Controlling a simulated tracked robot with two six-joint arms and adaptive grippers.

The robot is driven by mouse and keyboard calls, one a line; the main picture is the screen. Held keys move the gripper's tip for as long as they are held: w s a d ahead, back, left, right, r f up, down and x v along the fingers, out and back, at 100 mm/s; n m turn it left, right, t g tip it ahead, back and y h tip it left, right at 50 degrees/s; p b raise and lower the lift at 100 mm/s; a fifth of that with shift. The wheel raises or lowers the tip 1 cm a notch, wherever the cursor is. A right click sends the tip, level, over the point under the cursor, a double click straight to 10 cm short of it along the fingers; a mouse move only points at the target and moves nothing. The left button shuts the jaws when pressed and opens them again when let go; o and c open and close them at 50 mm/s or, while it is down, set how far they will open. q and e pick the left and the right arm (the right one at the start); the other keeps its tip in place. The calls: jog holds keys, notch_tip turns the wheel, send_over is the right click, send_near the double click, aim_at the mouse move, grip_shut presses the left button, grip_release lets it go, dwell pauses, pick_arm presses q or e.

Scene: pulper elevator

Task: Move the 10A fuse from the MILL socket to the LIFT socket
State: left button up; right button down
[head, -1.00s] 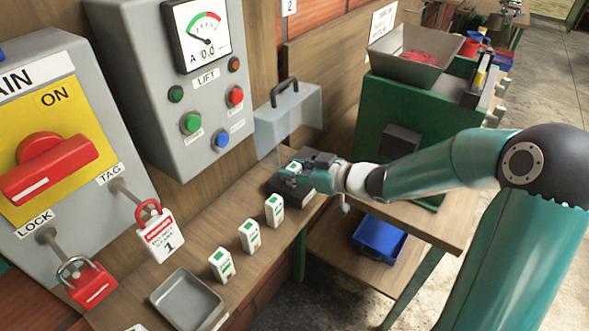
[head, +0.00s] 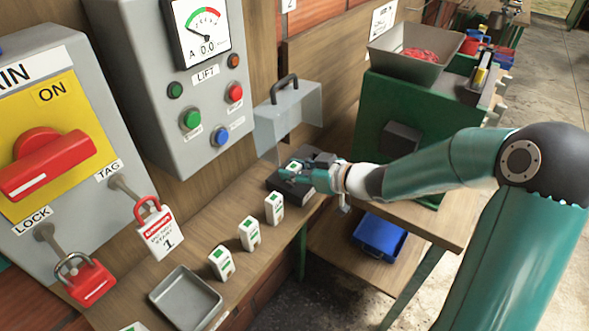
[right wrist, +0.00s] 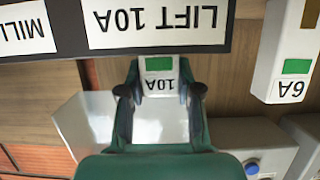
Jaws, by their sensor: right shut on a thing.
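My right gripper (head: 293,171) is over the dark fuse block (head: 277,186) on the bench. In the right wrist view, which is upside down, its two fingers (right wrist: 160,92) are shut on the white 10A fuse (right wrist: 159,76) with a green mark. The fuse is at the LIFT 10A label (right wrist: 156,20) on the block's edge. The MILL label (right wrist: 24,31) is beside it, cut off by the frame. The block hides the fuse's lower end, so I cannot tell whether it is seated. My left gripper is not in view.
Several spare fuses (head: 249,234) stand along the bench, with a 6A one (right wrist: 290,60) near the block. A grey tray (head: 186,298) lies in front. A clear cover with a handle (head: 287,115) stands behind the block. The LIFT panel (head: 165,85) is on the wall.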

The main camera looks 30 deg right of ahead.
jog(key=c, duration=0.7)
grip_release()
